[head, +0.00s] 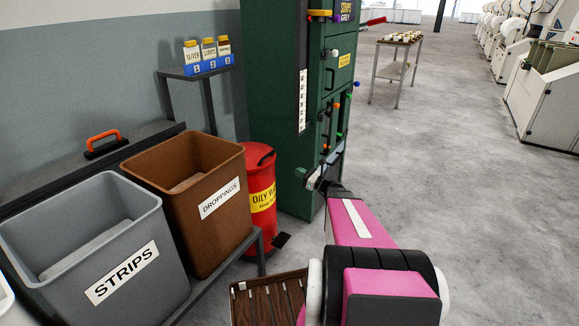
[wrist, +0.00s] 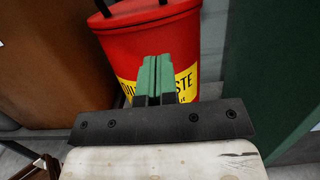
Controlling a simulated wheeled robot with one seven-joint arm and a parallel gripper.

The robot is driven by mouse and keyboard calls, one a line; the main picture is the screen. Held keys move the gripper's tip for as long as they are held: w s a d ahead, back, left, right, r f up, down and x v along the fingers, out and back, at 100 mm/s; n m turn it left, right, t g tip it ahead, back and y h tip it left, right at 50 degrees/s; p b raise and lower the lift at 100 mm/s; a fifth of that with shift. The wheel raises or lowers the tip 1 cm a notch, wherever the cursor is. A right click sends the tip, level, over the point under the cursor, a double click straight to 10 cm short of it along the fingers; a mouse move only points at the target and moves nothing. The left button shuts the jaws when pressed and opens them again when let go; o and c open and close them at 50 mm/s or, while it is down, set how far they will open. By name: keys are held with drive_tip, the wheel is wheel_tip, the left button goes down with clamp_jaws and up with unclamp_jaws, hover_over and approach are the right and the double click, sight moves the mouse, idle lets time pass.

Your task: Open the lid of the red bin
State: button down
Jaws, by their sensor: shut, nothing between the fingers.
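The red bin (head: 261,181) stands on the floor between the brown bin and the green cabinet, with a yellow label on its front. Its red lid (head: 256,151) looks closed and has a black handle on top; in the wrist view the lid (wrist: 150,12) is cut off by the top edge. A black pedal (head: 282,240) sticks out at its foot. My gripper (head: 301,172) is to the right of the bin and in front of the cabinet. In the wrist view its green fingers (wrist: 155,62) are together and empty, pointing at the bin and overlapping its label.
The brown DROPPINGS bin (head: 190,215) and grey STRIPS bin (head: 92,250) stand on a rack at left. The green cabinet (head: 285,90), with handles and knobs, rises close to the red bin's right. A slatted wooden tray (head: 262,300) lies below. Open floor extends to the right.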

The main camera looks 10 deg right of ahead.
drive_tip(key=w+a+r, duration=0.5)
drive_tip(key=w+a, duration=0.3)
drive_tip(key=shift+r, duration=0.1)
idle(0.4)
